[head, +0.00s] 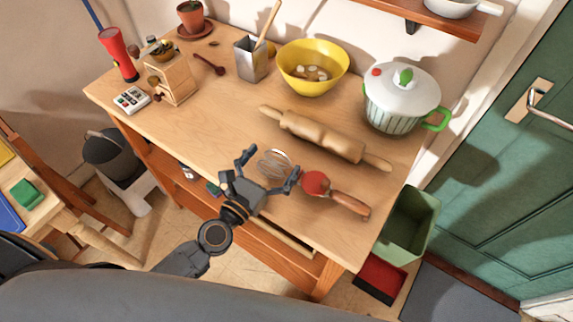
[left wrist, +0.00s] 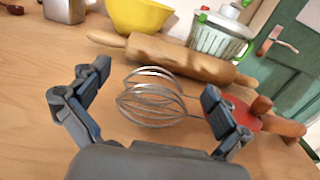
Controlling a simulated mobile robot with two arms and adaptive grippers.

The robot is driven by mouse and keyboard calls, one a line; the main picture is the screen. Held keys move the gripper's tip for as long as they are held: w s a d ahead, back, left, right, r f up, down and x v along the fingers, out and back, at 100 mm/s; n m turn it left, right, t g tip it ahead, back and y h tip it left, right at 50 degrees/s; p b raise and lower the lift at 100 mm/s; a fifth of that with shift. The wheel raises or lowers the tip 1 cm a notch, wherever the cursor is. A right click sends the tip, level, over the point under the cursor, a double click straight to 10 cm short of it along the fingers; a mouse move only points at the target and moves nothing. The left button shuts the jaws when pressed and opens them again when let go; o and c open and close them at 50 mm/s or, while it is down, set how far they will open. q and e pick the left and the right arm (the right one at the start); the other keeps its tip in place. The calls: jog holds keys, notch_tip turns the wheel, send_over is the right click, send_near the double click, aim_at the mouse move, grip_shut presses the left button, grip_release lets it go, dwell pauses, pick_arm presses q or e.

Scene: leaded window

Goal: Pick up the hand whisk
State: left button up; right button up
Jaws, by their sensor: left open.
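The hand whisk lies on the wooden table (head: 215,115). Its wire loops (head: 275,163) also show in the left wrist view (left wrist: 152,100). A red round part (head: 315,183) and a wooden handle (head: 349,204) extend to the right of the loops. My left gripper (head: 270,165) is open, with a finger on either side of the wire loops. In the left wrist view its fingers (left wrist: 153,84) stand apart, left and right of the loops. I cannot tell whether they touch the wires. The right finger hides part of the shaft. My right gripper is not in view.
A rolling pin (head: 322,135) lies just behind the whisk. A yellow bowl (head: 312,68), a lidded pot (head: 400,98) and a metal utensil holder (head: 251,62) stand farther back. A coffee grinder (head: 172,80) is at the left. The table's front edge is close to the gripper.

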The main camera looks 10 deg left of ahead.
pick_arm(q)
jog(key=shift+w, duration=0.15)
jog(key=c, duration=1.1)
jog(key=shift+c, duration=0.5)
jog(key=shift+r, duration=0.15)
